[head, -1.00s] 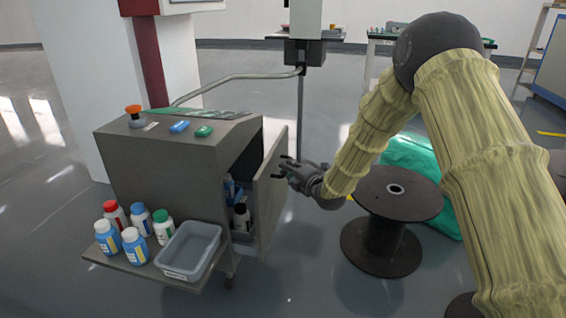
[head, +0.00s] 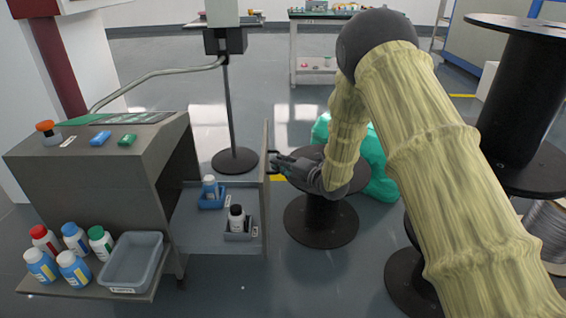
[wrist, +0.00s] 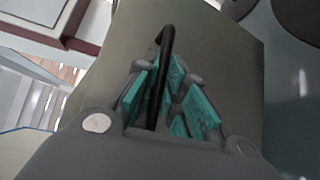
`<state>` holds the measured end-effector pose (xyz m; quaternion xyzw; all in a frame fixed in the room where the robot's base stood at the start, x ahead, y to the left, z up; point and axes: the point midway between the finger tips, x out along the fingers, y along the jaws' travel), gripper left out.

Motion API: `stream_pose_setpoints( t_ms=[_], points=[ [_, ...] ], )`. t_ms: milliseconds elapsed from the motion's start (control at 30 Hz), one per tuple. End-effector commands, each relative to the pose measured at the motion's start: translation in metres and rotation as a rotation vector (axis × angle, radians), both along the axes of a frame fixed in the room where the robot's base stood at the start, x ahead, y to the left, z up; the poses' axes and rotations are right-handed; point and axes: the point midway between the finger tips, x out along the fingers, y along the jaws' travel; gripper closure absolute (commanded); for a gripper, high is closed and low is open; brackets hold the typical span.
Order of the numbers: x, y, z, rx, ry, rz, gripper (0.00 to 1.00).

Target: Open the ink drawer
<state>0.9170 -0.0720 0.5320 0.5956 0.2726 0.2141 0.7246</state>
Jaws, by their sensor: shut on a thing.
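The ink drawer (head: 187,236) is pulled well out of the right side of the grey cabinet (head: 100,185). Its tall front panel (head: 266,205) stands upright, seen nearly edge-on in the head view. Two bottles stand in small blue and grey holders inside it: one white and blue (head: 209,187), one white with a black cap (head: 237,218). My gripper (head: 275,164) is at the panel's outer face, shut on the black handle (wrist: 166,42). In the wrist view the teal finger pads (wrist: 170,95) lie on either side of the handle bar.
Several bottles (head: 75,238) and an empty grey bin (head: 133,262) sit on the cabinet's side shelf. A black spool (head: 320,222) stands beneath my wrist, with a green bundle (head: 380,180) behind it. Larger spools (head: 525,100) stand at the right.

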Motion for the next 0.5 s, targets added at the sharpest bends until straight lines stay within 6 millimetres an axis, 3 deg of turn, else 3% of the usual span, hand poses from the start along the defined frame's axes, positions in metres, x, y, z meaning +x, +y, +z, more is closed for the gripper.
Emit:
stream_pose_setpoints(
  t_ms=[433, 467, 500],
  points=[
    [-0.0015, 0.0018, -0.0022, 0.000, 0.004, 0.008, 1.00],
    [-0.0014, 0.0017, -0.0022, 0.000, 0.004, 0.008, 0.86],
    [-0.0014, 0.0016, -0.0021, 0.000, 0.004, 0.007, 0.79]
  ],
)
